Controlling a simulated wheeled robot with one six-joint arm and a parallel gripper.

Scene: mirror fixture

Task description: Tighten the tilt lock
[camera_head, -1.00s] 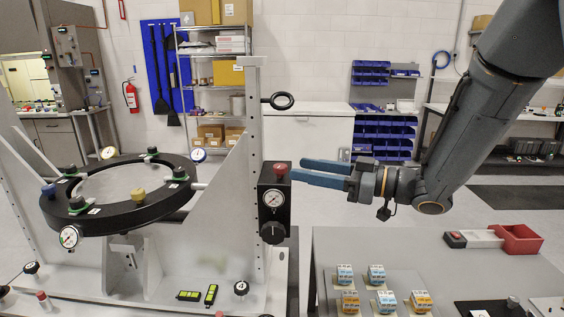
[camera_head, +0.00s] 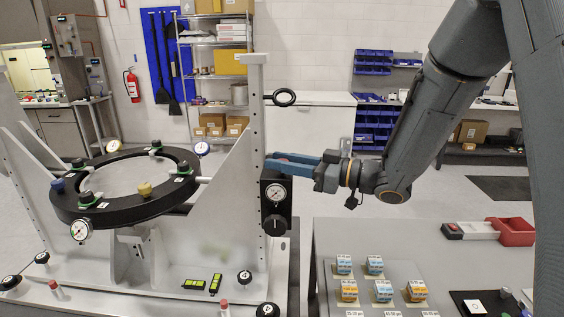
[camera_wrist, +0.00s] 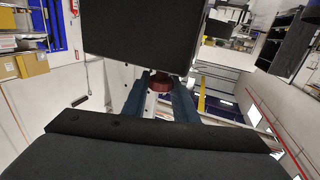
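The black lock box (camera_head: 275,190) is fixed to the white upright right of the mirror ring. It has a white dial gauge (camera_head: 276,191) and a black knob (camera_head: 274,225) below it on its front. A red knob on its top is mostly hidden by my fingers in the head view; it shows in the wrist view (camera_wrist: 160,81). My gripper (camera_head: 278,163) has its two blue fingers one on each side of the red knob. The fingers look apart, and I cannot see firm contact. No label shows which knob is the tilt lock.
The black mirror ring (camera_head: 120,212) with clamps stands left of the upright. A grey table (camera_head: 335,235) at lower right carries several blue and orange blocks and a red bin (camera_head: 514,232).

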